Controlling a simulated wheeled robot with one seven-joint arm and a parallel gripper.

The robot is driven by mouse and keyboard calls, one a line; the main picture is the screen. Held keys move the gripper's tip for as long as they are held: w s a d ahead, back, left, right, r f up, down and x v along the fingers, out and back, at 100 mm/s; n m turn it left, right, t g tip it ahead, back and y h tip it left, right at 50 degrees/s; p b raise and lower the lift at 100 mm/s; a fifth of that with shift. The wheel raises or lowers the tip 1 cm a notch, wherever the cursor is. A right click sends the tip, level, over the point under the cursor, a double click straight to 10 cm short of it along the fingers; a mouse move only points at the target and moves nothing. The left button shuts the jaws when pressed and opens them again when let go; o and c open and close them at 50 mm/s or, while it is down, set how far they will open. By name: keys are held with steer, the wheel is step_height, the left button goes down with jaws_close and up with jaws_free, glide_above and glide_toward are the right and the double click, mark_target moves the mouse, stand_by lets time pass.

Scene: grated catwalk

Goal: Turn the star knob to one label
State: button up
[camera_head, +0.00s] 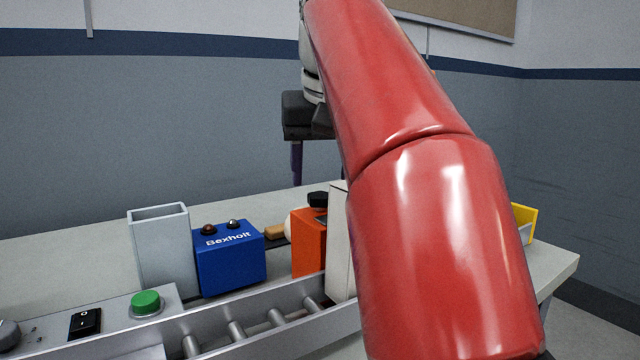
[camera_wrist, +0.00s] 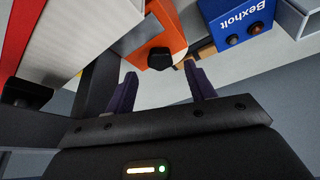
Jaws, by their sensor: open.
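A black lobed knob (camera_head: 318,198), which looks like the star knob, sits on top of an orange box (camera_head: 309,240) on the table. The knob also shows in the wrist view (camera_wrist: 160,59), just beyond the space between my fingertips. I cannot read any labels around it. My gripper (camera_wrist: 162,78) is open and empty, with two dark purple fingers apart. In the head view my gripper (camera_head: 297,170) hangs pointing down above and behind the orange box; my red arm hides part of it. No contact with the knob shows.
A blue Bexholt box (camera_head: 230,262) and an open grey bin (camera_head: 163,250) stand left of the orange box. A white block (camera_head: 339,250) stands close on its right. A roller conveyor (camera_head: 250,325), green button (camera_head: 146,303) and black switch (camera_head: 85,322) lie in front. A yellow holder (camera_head: 525,222) is at right.

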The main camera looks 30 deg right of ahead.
mark_target(318, 194)
steer(key=shift+x, duration=1.65)
steer(key=c, duration=1)
steer(key=shift+o, duration=0.2)
steer(key=shift+m, duration=0.4)
steer(key=m, duration=0.2)
steer(key=m+g+h, duration=0.1)
steer(key=m+h, duration=0.1)
steer(key=m, duration=0.1)
steer(key=shift+w+a+m+g, duration=0.2)
steer(key=shift+a+m+g, duration=0.05)
steer(key=shift+m+g, duration=0.05)
steer(key=m+g, duration=0.1)
steer(key=m, duration=0.2)
steer(key=shift+w+h, duration=0.15)
steer(key=shift+h, duration=0.25)
steer(key=shift+w+a+m+g, duration=0.15)
steer(key=shift+m+g, duration=0.45)
steer(key=shift+m, duration=1.2)
